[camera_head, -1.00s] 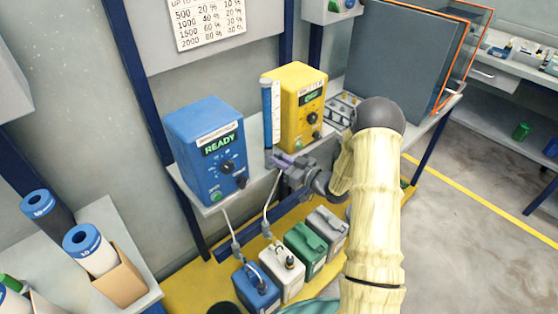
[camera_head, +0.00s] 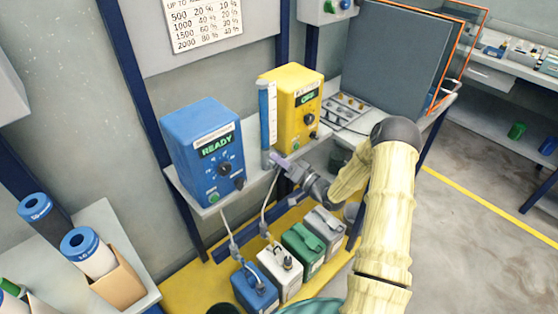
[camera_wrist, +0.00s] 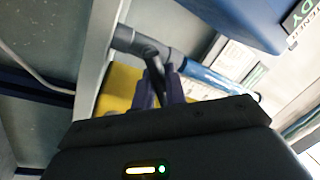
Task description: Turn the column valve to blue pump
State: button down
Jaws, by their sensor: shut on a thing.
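The blue pump (camera_head: 203,150) stands on the shelf and its screen reads READY. The yellow pump (camera_head: 290,102) stands to its right. The clear and blue column (camera_head: 268,115) stands upright between them. My gripper (camera_head: 284,164) is at the foot of the column and mostly hides the valve in the head view. In the wrist view my gripper (camera_wrist: 158,88) is shut on the dark lever of the grey column valve (camera_wrist: 126,40). The column (camera_wrist: 205,80) runs from the valve toward the right. I cannot tell exactly which port the lever points to.
A grey cabinet (camera_head: 395,60) with an orange edge is to the right. The floor at right is clear.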

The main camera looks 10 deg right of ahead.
jog(key=shift+d+f+m+t, duration=0.1)
jog(key=shift+f+m+t, duration=0.05)
jog(key=shift+m, duration=0.5)
jog(key=shift+d+f+m+t, duration=0.1)
jog(key=shift+m+t, duration=0.05)
jog(key=shift+m, duration=0.5)
jog(key=c, duration=1.5)
grip_release()
jog(key=shift+a, duration=0.1)
jog(key=b+v, duration=0.1)
jog(key=v, duration=1.6)
jog(key=shift+s+b, duration=0.2)
jog(key=shift+b, duration=0.15)
